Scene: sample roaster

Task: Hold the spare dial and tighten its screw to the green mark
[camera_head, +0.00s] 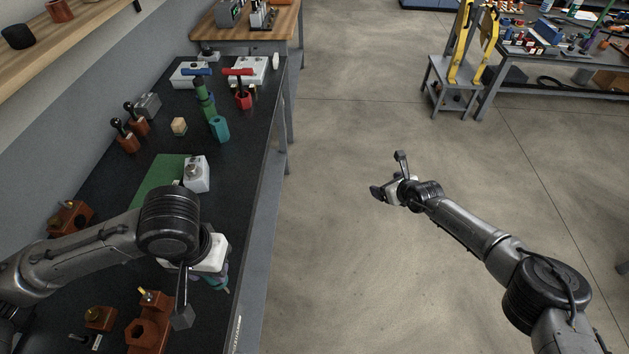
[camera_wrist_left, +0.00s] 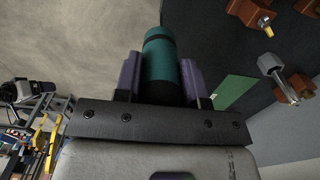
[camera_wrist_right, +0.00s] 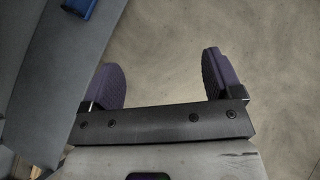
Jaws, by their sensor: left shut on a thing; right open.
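My left gripper (camera_head: 217,272) is shut on a teal cylinder with a dark band, seen best in the left wrist view (camera_wrist_left: 160,62). Both purple fingers flank it. In the head view only part of the cylinder shows under the gripper, above the bench's front half. A pale grey block with a round metal knob (camera_head: 196,174) stands at the right edge of a green mat (camera_head: 152,187), beyond the left gripper; it may be the dial. I cannot make out a screw or a green mark on it. My right gripper (camera_head: 394,187) is open and empty over the floor; its fingers show apart in its wrist view (camera_wrist_right: 160,82).
The dark bench (camera_head: 258,130) carries brown holders (camera_head: 148,325) at the front and left. Open floor (camera_head: 350,250) lies right of the bench.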

